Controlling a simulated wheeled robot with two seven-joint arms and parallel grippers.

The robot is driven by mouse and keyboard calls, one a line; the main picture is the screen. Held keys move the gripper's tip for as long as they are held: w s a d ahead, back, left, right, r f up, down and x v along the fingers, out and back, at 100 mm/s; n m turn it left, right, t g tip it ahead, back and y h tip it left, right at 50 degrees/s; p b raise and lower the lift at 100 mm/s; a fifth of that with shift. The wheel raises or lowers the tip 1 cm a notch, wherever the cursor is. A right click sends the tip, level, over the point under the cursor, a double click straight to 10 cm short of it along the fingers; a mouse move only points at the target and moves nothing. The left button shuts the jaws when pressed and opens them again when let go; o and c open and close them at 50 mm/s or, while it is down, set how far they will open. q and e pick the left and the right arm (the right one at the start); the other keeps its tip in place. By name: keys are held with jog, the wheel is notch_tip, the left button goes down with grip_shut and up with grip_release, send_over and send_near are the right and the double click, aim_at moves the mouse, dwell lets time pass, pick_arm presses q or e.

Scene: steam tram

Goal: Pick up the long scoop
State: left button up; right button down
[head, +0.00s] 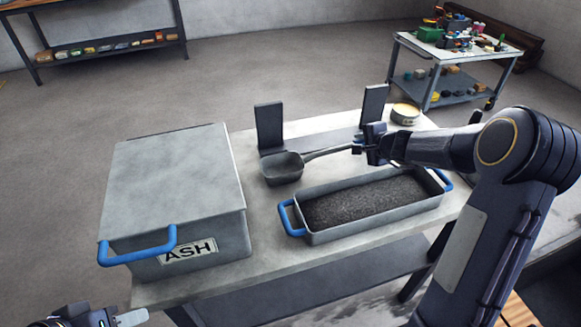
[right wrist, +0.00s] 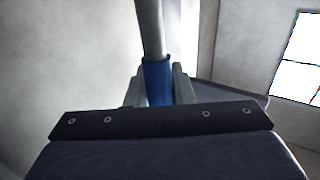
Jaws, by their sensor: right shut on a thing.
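The long scoop (head: 283,167) is grey with a deep bowl, and its handle runs right to my right gripper (head: 369,146). In the right wrist view the blue grip of the scoop (right wrist: 157,82) sits between the fingers of my right gripper (right wrist: 159,88), with the grey shaft running up out of the picture. Whether the bowl touches the table or hangs just above it, I cannot tell. My left gripper (head: 105,318) is at the bottom left edge, mostly cut off.
A grey lidded box marked ASH (head: 180,180) with a blue handle stands on the left of the table (head: 255,255). A metal tray of dark grit (head: 325,230) lies in front of the scoop. A cart (head: 460,60) stands beyond.

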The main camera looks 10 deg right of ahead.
jog(key=shift+r, duration=0.1)
jog(key=shift+r+p, duration=0.3)
jog(key=shift+r, duration=0.1)
notch_tip(320, 180, up, 2)
jog(key=shift+r+p, duration=0.25)
jog(key=shift+p, duration=0.65)
jog(key=a+p+v, duration=0.1)
jog(key=v, duration=0.7)
jog(key=a+p+v, duration=0.2)
jog(key=v, duration=0.6)
jog(key=shift+s+a+r, duration=0.3)
jog(key=shift+s+r, duration=0.05)
